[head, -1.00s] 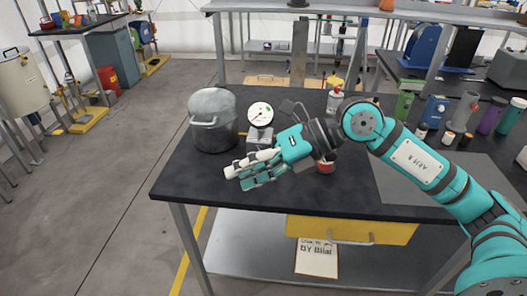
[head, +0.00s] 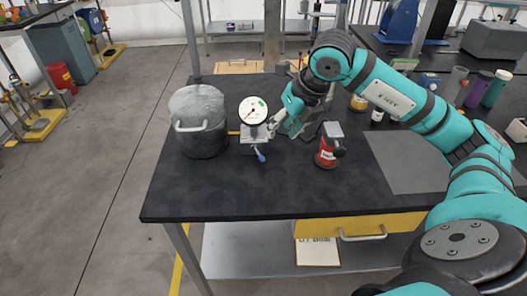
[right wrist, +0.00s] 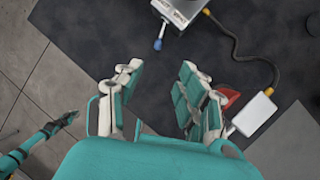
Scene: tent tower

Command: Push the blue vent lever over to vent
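The blue vent lever (head: 260,155) sticks out from the front of a small metal valve block (head: 252,141) under a round white gauge (head: 253,110). It points toward the table's front edge. In the right wrist view the lever's blue tip (right wrist: 158,44) shows beyond my fingers, with the block (right wrist: 181,10) behind it. My right gripper (head: 283,129) is just right of the block in the head view. Its fingers (right wrist: 160,72) are spread and empty, apart from the lever. A small teal and dark limb at the wrist view's left seems to be my left arm; its fingers are unclear.
A red can-like item (head: 327,155) and a white-topped box (head: 333,129) on a dark cable (right wrist: 240,52) stand to the right. A grey mat (head: 400,160) lies farther right. The front tabletop (head: 220,195) is clear.

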